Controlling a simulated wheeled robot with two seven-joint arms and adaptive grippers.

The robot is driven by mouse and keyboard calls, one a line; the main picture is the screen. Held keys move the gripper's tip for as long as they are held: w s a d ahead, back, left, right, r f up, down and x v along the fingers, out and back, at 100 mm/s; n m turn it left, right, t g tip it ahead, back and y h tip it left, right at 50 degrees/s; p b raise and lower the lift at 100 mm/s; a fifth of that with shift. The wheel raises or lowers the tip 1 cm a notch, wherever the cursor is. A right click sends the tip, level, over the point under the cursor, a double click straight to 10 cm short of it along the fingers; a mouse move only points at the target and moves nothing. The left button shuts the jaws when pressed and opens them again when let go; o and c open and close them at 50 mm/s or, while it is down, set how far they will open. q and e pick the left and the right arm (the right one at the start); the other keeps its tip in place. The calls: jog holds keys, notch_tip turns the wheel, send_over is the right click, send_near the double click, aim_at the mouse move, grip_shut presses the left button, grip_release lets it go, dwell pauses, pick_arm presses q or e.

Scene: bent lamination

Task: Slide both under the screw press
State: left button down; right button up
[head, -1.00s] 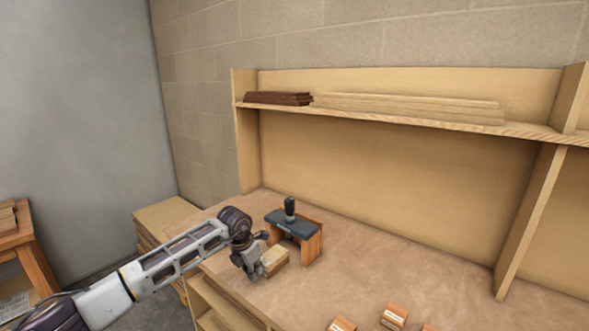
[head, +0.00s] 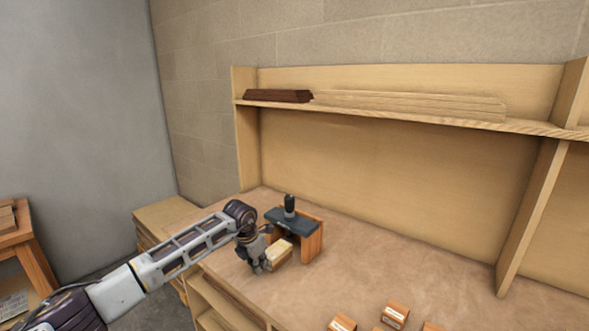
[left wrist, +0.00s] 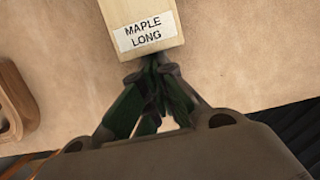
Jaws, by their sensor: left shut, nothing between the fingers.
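The screw press (head: 311,243) stands on the bench, with wooden sides, a dark top plate and a black screw handle. A pale block (head: 281,247) with a browner wood side sits at its front opening, its far end hidden by the press. In the left wrist view its near end carries a label reading MAPLE LONG (left wrist: 150,33). My left gripper (head: 262,267) is shut and empty, low at the block's near end. In the left wrist view its closed fingertips (left wrist: 156,62) meet or nearly meet that end. My right gripper is out of view.
Several small labelled wooden blocks (head: 395,315) lie at the bench's front. A shelf (head: 420,125) above holds dark strips (head: 278,96) and pale strips (head: 410,105). A wooden piece with a rounded rim (left wrist: 18,95) lies left of the gripper in the wrist view. The bench right of the press is clear.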

aim_at(273, 252)
pick_arm(q)
jog(key=shift+w+d+b, duration=0.35)
jog(key=shift+w+d, duration=0.1)
jog(key=shift+w, duration=0.15)
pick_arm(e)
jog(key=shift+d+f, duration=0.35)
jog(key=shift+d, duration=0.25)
pick_arm(q)
jog(key=shift+w+d+b, duration=0.6)
jog(key=shift+w, duration=0.2)
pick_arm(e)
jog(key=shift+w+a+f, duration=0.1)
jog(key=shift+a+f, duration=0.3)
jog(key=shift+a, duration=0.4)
pick_arm(q)
jog(key=shift+w+d+b, duration=0.35)
jog(key=shift+w+d, duration=0.05)
jog(key=shift+w, duration=0.1)
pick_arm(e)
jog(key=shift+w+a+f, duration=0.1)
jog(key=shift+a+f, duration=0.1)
pick_arm(q)
jog(key=shift+w+d, duration=0.3)
jog(key=shift+w, duration=0.1)
jog(key=shift+w+b, duration=0.1)
jog(key=shift+b, duration=0.2)
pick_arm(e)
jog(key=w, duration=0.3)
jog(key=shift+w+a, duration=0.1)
